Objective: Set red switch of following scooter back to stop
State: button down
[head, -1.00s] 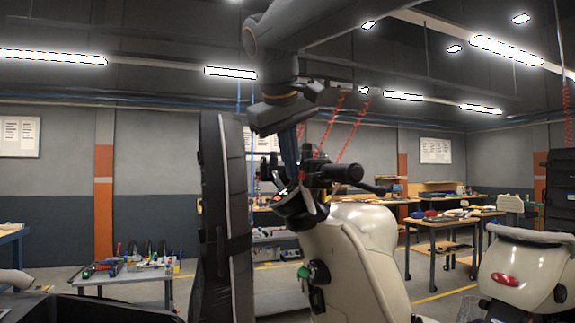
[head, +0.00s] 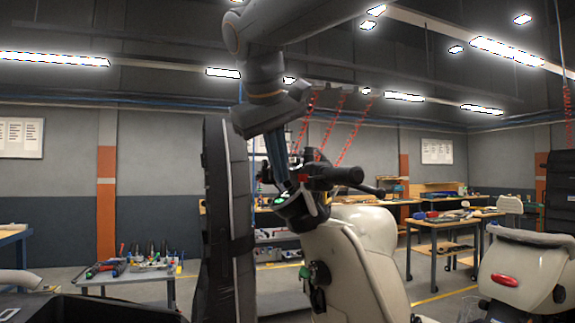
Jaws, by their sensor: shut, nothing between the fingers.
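A cream scooter (head: 352,262) stands in front of me, with its black handlebar grip (head: 343,175) pointing right. A small red switch (head: 302,177) shows on the handlebar housing beside the grip; its exact position is too small to tell. My gripper (head: 284,184) reaches down from above, with its slim fingers shut and empty. The fingertips are just left of the red switch, close to the handlebar and dash. I cannot tell whether they touch anything, and the dark parts around the tips are hard to separate.
A tall black padded panel (head: 228,220) stands close on the left of the scooter. Tool benches (head: 437,231) and a tool cart (head: 125,278) stand behind, with red coiled hoses hanging above.

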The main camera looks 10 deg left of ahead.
jog(key=b+v, duration=0.1)
jog(key=v, duration=0.8)
jog(key=shift+d+r+b, duration=0.3)
jog(key=shift+d+r, duration=0.05)
jog(key=shift+d, duration=0.1)
